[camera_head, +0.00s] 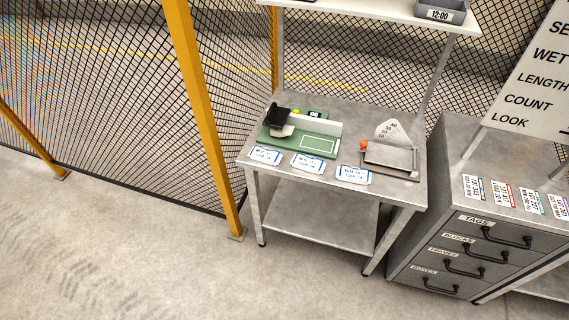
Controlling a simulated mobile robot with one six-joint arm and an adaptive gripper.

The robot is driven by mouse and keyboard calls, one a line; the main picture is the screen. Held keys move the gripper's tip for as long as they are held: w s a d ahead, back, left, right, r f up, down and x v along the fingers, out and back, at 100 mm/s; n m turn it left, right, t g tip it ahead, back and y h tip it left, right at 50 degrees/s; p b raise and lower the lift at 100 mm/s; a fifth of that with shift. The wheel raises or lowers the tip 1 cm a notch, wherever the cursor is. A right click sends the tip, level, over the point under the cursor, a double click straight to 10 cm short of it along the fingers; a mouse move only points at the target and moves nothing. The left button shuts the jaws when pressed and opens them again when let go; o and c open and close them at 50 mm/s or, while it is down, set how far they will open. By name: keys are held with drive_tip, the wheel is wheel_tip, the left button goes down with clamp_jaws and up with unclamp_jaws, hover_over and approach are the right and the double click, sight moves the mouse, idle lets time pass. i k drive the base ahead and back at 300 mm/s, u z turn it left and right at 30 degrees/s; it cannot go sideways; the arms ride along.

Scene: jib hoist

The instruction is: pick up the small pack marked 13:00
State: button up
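No pack that I can read as 13:00 shows in the camera_head view. Three small white labels or packs with blue edges lie along the front of the metal table: left (265,155), middle (308,163) and right (354,175). Their print is too small to read. My gripper is not in view.
A drawer cabinet (430,262) with several coloured-edge cards stands right. Yellow-posted mesh fence (205,110) runs behind; floor at left is clear.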

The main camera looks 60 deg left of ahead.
sight(268, 155)
drive_tip(key=u, duration=1.4)
drive_tip(key=k, duration=0.85)
drive_tip(key=u, duration=0.6)
drive_tip(key=i, duration=0.6)
drive_tip(key=u, duration=0.1)
